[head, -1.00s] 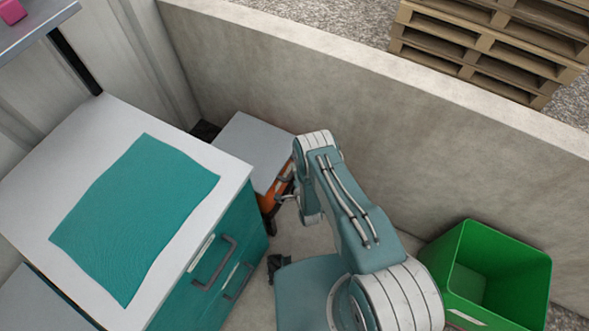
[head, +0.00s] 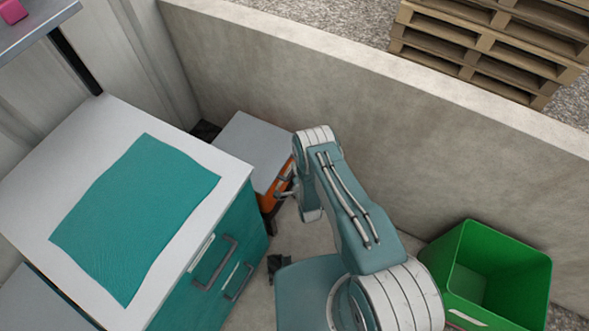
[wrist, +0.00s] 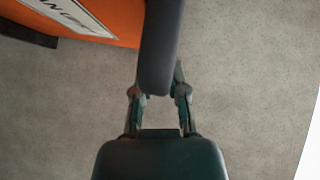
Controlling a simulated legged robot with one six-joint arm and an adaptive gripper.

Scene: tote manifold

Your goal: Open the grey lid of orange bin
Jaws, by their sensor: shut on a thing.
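The orange bin (head: 268,199) stands on the floor at the centre left, between the teal cabinet and the low wall. Its grey lid (head: 250,148) lies flat over it and looks closed. In the wrist view the orange bin (wrist: 115,14) fills the top left, with a white label on its side. My gripper (wrist: 160,88) is shut on a dark grey bar, the lid's handle (wrist: 162,45), which sticks out from the bin. In the head view my gripper (head: 284,190) is at the bin's front right side, partly hidden by my arm.
A teal cabinet (head: 205,270) with a white top and a teal cloth (head: 135,215) stands at the left, close to the bin. A concrete wall (head: 370,120) runs behind. An open green bin (head: 490,280) is at the lower right. Pallets (head: 490,45) lie beyond the wall.

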